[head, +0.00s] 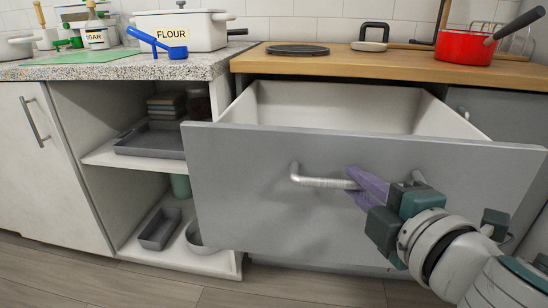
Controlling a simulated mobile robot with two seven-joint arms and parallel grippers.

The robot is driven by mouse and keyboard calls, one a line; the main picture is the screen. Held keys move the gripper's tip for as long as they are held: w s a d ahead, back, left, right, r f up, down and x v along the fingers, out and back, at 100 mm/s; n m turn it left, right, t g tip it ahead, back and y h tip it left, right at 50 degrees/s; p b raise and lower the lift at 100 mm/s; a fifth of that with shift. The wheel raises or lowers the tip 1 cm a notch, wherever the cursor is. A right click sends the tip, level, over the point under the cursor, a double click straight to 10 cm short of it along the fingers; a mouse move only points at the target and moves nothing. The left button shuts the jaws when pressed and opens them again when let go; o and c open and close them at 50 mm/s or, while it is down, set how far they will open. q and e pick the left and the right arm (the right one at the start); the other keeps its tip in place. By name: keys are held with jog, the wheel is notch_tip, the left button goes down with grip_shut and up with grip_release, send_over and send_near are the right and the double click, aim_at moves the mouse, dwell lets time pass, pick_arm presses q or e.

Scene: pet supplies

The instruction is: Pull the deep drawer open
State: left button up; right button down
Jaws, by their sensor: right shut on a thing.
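The deep drawer (245,160) has a wide grey front and stands pulled out below the wooden worktop. Its pale interior (335,108) shows, and the part in view looks empty. A silver bar handle (318,182) runs across the front. My right gripper (366,184), with purple fingers, is shut on the handle near its middle. The fingers hide part of the bar. My left gripper is not in view.
Left of the drawer is an open cabinet with a shelf (104,156) holding trays. A red pot (462,47) and a round black plate (292,49) are on the worktop. A white flour container (205,35) stands at the left. Some wooden floor (320,288) is clear.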

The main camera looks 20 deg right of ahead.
jog(key=c, duration=0.8)
grip_release()
jog(key=shift+c, duration=0.2)
jog(key=v, duration=1)
jog(key=shift+d, duration=0.1)
